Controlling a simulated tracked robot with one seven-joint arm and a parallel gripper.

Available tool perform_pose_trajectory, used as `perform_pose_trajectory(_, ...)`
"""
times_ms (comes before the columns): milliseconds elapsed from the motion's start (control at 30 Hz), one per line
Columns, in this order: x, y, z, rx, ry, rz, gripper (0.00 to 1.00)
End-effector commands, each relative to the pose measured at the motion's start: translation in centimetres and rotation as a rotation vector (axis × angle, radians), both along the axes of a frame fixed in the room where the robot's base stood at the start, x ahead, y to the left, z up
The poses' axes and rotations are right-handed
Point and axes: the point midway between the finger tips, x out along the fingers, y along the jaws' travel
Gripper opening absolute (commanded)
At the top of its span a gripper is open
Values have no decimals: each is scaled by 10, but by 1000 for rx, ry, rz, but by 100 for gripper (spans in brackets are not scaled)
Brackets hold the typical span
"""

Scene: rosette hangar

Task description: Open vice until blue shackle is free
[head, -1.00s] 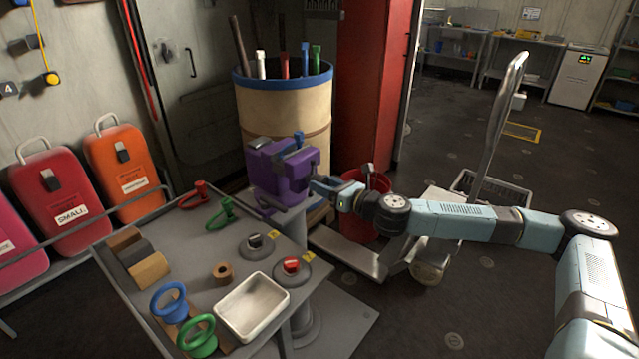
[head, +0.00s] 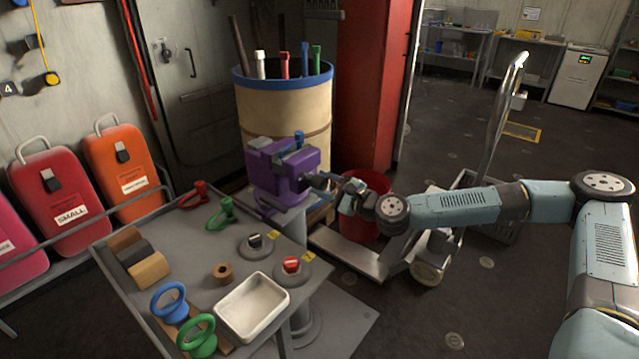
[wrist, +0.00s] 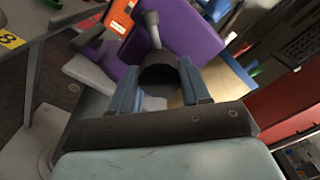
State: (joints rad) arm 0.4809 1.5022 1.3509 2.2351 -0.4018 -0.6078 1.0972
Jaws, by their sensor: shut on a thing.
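The purple vice (head: 266,180) stands on a pedestal beside the grey table, in front of the drum. The blue shackle (head: 298,136) shows only as a small blue piece at the top of the vice's jaws; its lower part is hidden, and I cannot tell how tightly it is held. My gripper (head: 338,188) is at the vice's right side, where the dark spindle sticks out. In the wrist view my gripper's two blue fingers (wrist: 163,88) are shut on the dark spindle end (wrist: 159,74), with the purple vice (wrist: 188,32) just beyond.
The grey table (head: 185,235) holds red and green shackles, a white tray (head: 252,306), wooden blocks and round knobs. A red bucket (head: 365,205) and a trolley (head: 350,252) stand close under my arm. The drum (head: 285,110) holds several bars. Open floor lies to the right.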

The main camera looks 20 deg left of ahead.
Motion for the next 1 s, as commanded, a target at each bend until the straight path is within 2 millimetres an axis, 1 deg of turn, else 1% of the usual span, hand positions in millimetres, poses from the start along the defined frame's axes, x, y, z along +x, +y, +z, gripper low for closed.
perform_pose_trajectory(33, 0, 0, 0, -33, -75, 1, 0)
perform_pose_trajectory(200, -1, 0, 0, -134, -320, 3, 0)
perform_pose_trajectory(500, -1, -1, 0, -298, -723, 3, 0)
perform_pose_trajectory(600, -1, -1, 0, -342, -833, 3, 0)
perform_pose_trajectory(767, -1, -1, 0, -373, -914, 1, 0)
perform_pose_trajectory(1000, -1, -1, 0, -374, -916, 1, 0)
